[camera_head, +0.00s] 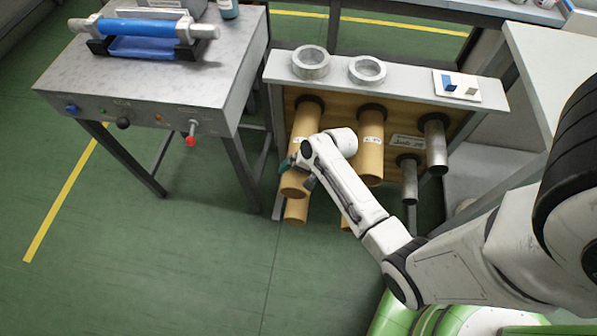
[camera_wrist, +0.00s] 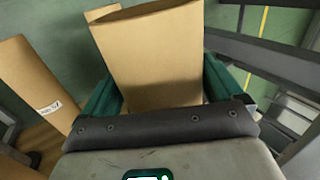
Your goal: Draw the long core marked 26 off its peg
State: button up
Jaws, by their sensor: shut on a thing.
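A long brown cardboard core (camera_head: 306,122) points out from the upper left peg position of the rack. Its back end appears close to the dark peg collar; I cannot tell whether there is a gap. Its label is too small to read, so I cannot confirm the 26. My gripper (camera_head: 292,167) is shut on this core near its front end. In the wrist view the core (camera_wrist: 155,55) lies between my gripper's green fingers (camera_wrist: 160,92), its open end at the top. My arm hides part of the rack in the head view.
A second labelled core (camera_head: 371,155) sits right of the held one, and another core (camera_head: 296,209) lies below it. Bare metal pegs (camera_head: 436,150) are at the right. Two grey rings (camera_head: 311,63) rest on the rack top (camera_head: 410,88). A steel table (camera_head: 170,85) stands left; floor in front is clear.

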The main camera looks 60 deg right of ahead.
jog(key=shift+r+p, duration=0.25)
jog(key=shift+p, duration=0.05)
jog(key=shift+s+a+r+p, duration=0.1)
jog(key=shift+s+a+p, duration=0.05)
jog(key=shift+a+p, duration=0.4)
jog(key=s+a+p, duration=0.3)
jog(key=a+p, duration=0.1)
jog(key=a, duration=0.6)
jog(key=s+a+p, duration=0.4)
jog(key=a+p, duration=0.1)
jog(key=a, duration=0.5)
jog(key=shift+s+a, duration=0.25)
dwell(0.4)
